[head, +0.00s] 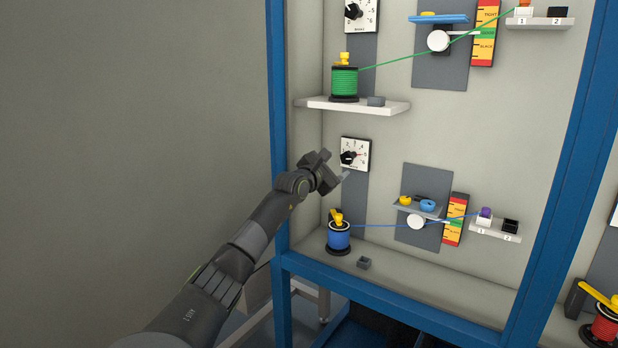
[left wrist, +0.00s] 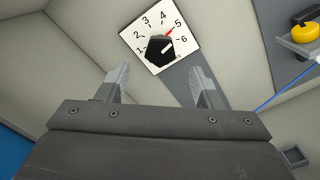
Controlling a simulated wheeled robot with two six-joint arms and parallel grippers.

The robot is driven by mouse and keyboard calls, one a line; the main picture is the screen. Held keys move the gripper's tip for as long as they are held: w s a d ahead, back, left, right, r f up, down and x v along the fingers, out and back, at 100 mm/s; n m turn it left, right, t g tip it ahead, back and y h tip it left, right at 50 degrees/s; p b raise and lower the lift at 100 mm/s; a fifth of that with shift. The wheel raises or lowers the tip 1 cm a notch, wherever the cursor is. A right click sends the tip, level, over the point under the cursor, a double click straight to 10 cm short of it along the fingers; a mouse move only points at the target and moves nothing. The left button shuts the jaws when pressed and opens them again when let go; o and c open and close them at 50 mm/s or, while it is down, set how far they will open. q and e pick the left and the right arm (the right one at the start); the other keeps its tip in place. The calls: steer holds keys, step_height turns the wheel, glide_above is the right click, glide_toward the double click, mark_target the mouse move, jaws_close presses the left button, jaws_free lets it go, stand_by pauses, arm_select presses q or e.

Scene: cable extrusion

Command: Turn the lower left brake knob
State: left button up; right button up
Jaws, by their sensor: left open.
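The lower left brake knob (head: 348,157) is a black knob on a white dial plate numbered 1 to 6. It sits on a grey strip on the back wall of the lower bay. In the left wrist view the knob (left wrist: 158,48) shows ahead of the jaws, with a red mark near 5 on the dial (left wrist: 134,35). My left gripper (head: 335,165) is open in front of the dial. In the left wrist view its two fingers (left wrist: 162,84) stand apart with nothing between them, and the knob lies beyond their tips. My right gripper is not in view.
A blue spool (head: 339,237) stands below the dial, its blue cable running right to a white pulley (head: 416,222). A shelf (head: 380,106) with a green spool (head: 343,82) is above. A blue frame post (head: 277,120) stands left of the bay.

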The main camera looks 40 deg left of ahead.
arm_select(q)
steer(key=s+d+b, duration=0.1)
steer(key=s+b, duration=0.1)
steer(key=s, duration=1)
steer(key=shift+s+d+b, duration=0.2)
steer(key=shift+d+b, duration=0.15)
steer(key=shift+b, duration=0.05)
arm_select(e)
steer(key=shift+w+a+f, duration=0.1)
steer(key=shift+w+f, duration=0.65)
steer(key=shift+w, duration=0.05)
arm_select(q)
steer(key=shift+f, duration=0.1)
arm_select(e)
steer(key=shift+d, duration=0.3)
